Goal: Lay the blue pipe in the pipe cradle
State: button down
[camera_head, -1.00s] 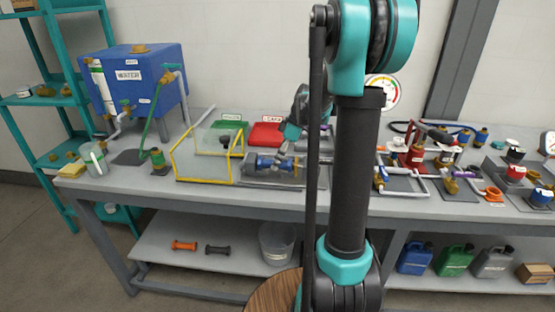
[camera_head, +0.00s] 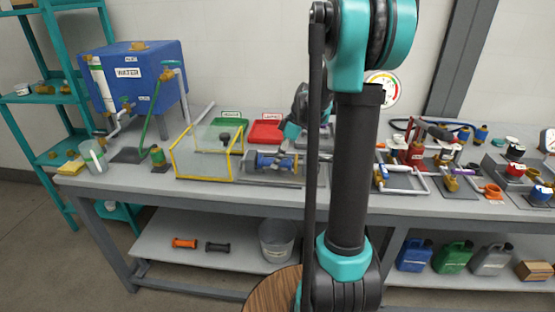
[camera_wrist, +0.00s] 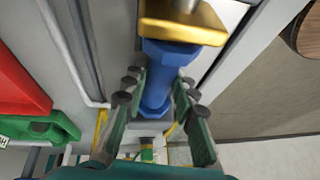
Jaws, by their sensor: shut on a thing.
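The blue pipe (camera_wrist: 158,78) lies between the fingers of my gripper (camera_wrist: 160,95) in the wrist view, with a finger along each side. My gripper is shut on it. A brass-coloured part (camera_wrist: 182,28) covers or adjoins the pipe's upper end in that view. In the head view the blue pipe (camera_head: 265,161) is lengthwise along the bench, at a grey tray-like base (camera_head: 262,178), with my gripper (camera_head: 283,157) over its right part. I cannot tell whether this base is the pipe cradle, nor whether the pipe touches it.
A clear guard with a yellow frame (camera_head: 207,180) stands just left of the pipe. Red (camera_head: 267,131) and green (camera_head: 228,126) trays lie behind. Fittings and a white pipe frame (camera_head: 405,190) are to the right. My upright arm hides part of the bench.

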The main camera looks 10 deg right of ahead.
jog(key=c, duration=1.1)
grip_release()
jog(key=shift+c, duration=0.2)
jog(key=shift+r, duration=0.1)
